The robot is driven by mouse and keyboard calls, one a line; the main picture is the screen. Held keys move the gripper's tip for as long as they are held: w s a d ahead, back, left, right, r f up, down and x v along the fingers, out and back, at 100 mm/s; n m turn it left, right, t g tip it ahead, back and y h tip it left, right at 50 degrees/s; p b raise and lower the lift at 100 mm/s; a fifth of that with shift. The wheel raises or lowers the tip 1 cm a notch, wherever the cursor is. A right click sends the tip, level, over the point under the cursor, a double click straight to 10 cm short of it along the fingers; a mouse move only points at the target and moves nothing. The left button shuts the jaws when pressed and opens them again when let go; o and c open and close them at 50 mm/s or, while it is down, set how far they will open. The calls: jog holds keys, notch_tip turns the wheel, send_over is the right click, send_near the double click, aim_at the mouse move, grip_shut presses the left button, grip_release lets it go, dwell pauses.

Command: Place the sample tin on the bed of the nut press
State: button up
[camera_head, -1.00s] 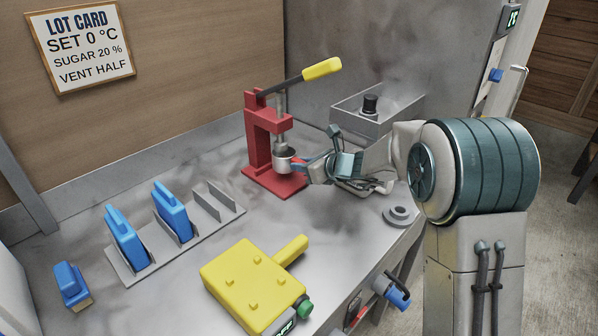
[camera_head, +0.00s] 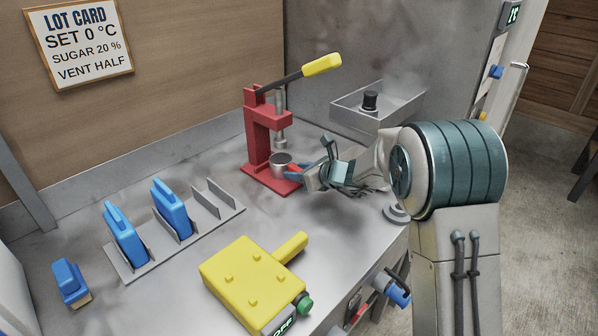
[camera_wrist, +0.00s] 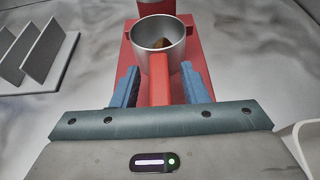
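The sample tin (camera_head: 281,162) is a small grey metal cup with a red handle (camera_wrist: 159,80). It stands upright on the red base plate, the bed (camera_wrist: 190,56), of the red nut press (camera_head: 264,131), below its grey ram (camera_head: 282,122). In the wrist view something brown shows inside the tin. My gripper (camera_wrist: 159,90) is open, with one blue finger on each side of the handle and a gap on both sides. In the head view my gripper hides part of the bed's right side.
The press lever (camera_head: 312,70) has a yellow grip and points up and right. A grey box (camera_head: 350,115) stands behind my gripper. A rack (camera_head: 135,258) with blue scoop-like items and a yellow device (camera_head: 250,285) occupy the bench's left and front.

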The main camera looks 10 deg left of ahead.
jog(key=shift+r, duration=0.1)
jog(key=shift+r, duration=0.15)
jog(key=v, duration=1.2)
jog(key=s+d+n+g+h, duration=0.2)
jog(key=s+d+n, duration=0.2)
jog(key=s+n, duration=0.4)
jog(key=s+d+n+g+h, duration=0.3)
jog(key=s+n, duration=0.3)
jog(key=s, duration=0.4)
jog(key=s+d+f+n+h, duration=0.2)
jog(key=s+d+n+h, duration=0.4)
jog(key=s+d+n, duration=0.4)
jog(key=s+d, duration=0.1)
jog(key=d, duration=0.3)
jog(key=shift+h, duration=0.3)
